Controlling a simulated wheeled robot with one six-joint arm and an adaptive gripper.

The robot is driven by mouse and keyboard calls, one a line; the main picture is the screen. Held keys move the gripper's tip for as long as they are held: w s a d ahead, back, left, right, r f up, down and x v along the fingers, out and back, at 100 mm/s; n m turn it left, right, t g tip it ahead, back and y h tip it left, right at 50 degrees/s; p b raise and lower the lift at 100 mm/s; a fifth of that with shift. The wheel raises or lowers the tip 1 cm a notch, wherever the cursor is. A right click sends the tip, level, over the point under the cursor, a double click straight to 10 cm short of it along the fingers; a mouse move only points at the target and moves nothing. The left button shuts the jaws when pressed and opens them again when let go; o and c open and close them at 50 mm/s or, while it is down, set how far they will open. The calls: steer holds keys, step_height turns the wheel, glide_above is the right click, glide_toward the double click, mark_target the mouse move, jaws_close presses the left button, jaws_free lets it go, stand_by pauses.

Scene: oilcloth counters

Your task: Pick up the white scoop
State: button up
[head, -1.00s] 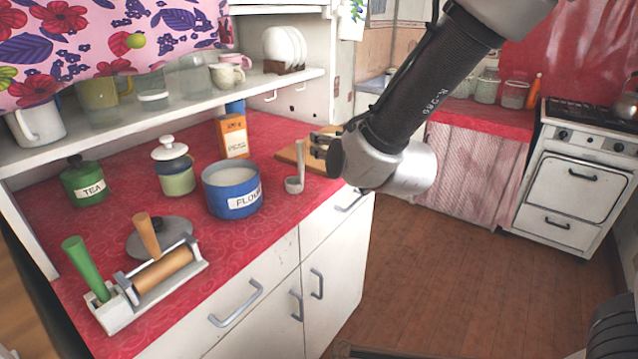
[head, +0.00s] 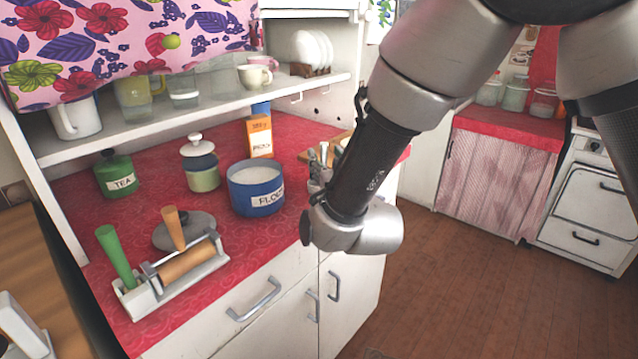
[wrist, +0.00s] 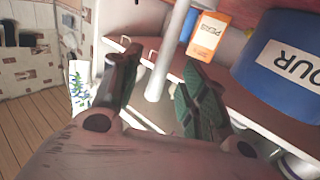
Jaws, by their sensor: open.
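The white scoop, pale grey-white, stands on the red counter (head: 290,240) with its handle (head: 323,153) pointing up, right of the blue flour canister (head: 257,190). My gripper (head: 318,178) is at the scoop and hides its bowl in the head view. In the wrist view the scene is upside down, and the scoop's handle (wrist: 165,60) runs between the two open fingers of my gripper (wrist: 160,95). A gap shows on both sides of the handle, and neither finger appears to touch it.
An orange box (head: 259,137) and a wooden board (head: 338,143) are behind the scoop. A lidded jar (head: 201,165), green tea canister (head: 116,176), grey lid (head: 186,232) and rolling pin in a holder (head: 188,262) are to the left. A shelf (head: 200,113) overhangs the back.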

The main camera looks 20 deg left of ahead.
steer(key=shift+x, duration=1.25)
jaws_close()
step_height(320, 180, up, 10)
